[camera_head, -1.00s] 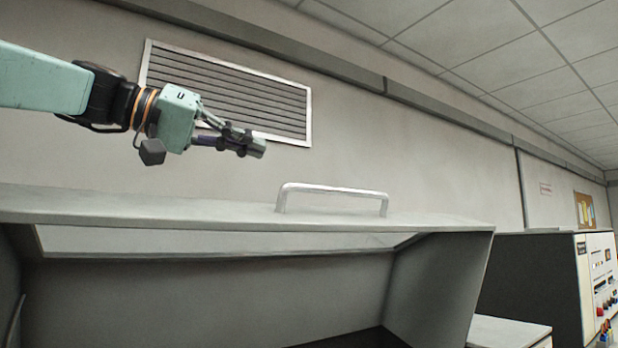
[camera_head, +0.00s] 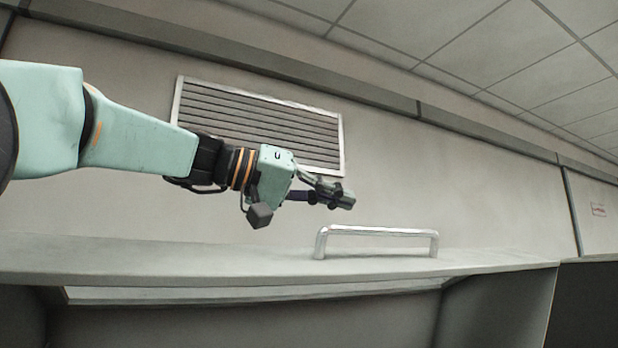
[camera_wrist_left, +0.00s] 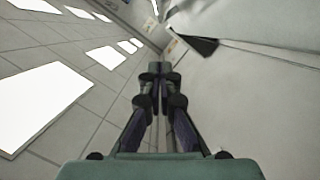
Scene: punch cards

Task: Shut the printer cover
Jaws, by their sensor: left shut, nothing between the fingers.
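The printer cover (camera_head: 220,259) is a grey panel standing raised, with the dark printer opening visible beneath it. A silver bar handle (camera_head: 378,231) stands on the cover, right of the picture's middle. My left gripper (camera_head: 345,197) is in the air above the cover, just above and left of the handle in the picture and apart from it. Its fingers are shut and empty; in the left wrist view the closed fingertips (camera_wrist_left: 159,70) meet with nothing between them. My right gripper is not in view.
A slatted vent (camera_head: 262,120) is on the wall behind the arm. The wall (camera_head: 460,185) is bare to the right of the gripper. A dark cabinet (camera_head: 588,300) stands at the right edge. The wrist view shows ceiling lights (camera_wrist_left: 40,105).

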